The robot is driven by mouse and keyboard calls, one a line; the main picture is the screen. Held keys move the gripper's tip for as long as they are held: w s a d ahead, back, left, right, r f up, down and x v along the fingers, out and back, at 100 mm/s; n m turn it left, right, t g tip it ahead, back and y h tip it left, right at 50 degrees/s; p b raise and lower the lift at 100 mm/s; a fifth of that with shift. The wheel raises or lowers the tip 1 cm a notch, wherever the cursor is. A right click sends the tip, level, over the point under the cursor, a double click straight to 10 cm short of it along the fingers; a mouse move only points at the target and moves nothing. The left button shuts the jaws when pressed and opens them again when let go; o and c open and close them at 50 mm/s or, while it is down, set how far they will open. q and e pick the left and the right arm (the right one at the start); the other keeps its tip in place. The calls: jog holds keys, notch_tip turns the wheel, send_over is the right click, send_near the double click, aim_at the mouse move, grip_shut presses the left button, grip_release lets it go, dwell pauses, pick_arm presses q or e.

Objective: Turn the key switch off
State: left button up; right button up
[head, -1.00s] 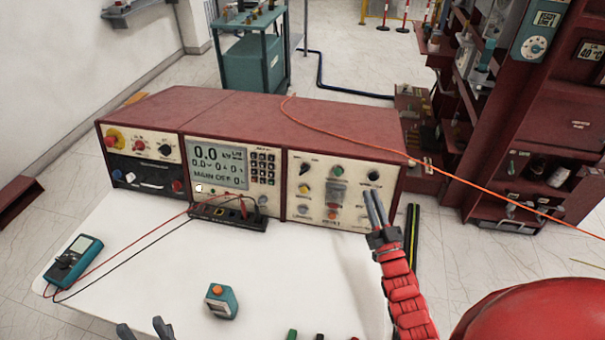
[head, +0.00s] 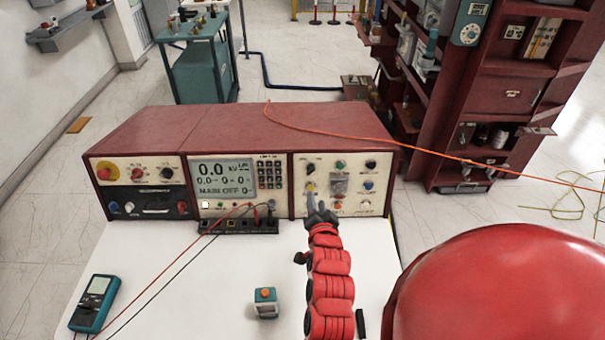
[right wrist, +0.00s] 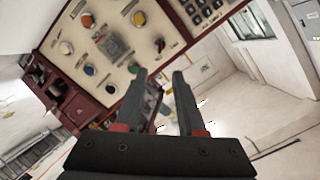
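The right panel (head: 295,200) of the red console carries knobs and buttons. A dark switch (head: 310,168) sits at its upper left, with a yellow knob (head: 310,186) below; I cannot tell surely which is the key switch. In the right wrist view, which shows the panel upside down, the dark switch (right wrist: 160,45) lies beyond the fingers, beside the yellow knob (right wrist: 138,18). My right gripper (head: 315,194) is in front of the panel's left part. Its fingers (right wrist: 159,75) are apart with nothing between them. My left gripper is not in view.
The console (head: 230,130) stands on a white table (head: 210,280). A teal multimeter (head: 95,303) and a small teal box with an orange button (head: 266,302) lie in front. An orange cable (head: 400,148) crosses the console top. Red shelving (head: 500,110) stands to the right.

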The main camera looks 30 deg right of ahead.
aim_at(311, 173)
jog(key=p+x, duration=0.4)
jog(key=x, duration=1.2)
jog(key=shift+w+d+f+p, duration=0.15)
jog(key=shift+w+p, duration=0.05)
jog(key=shift+p, duration=0.15)
grip_shut()
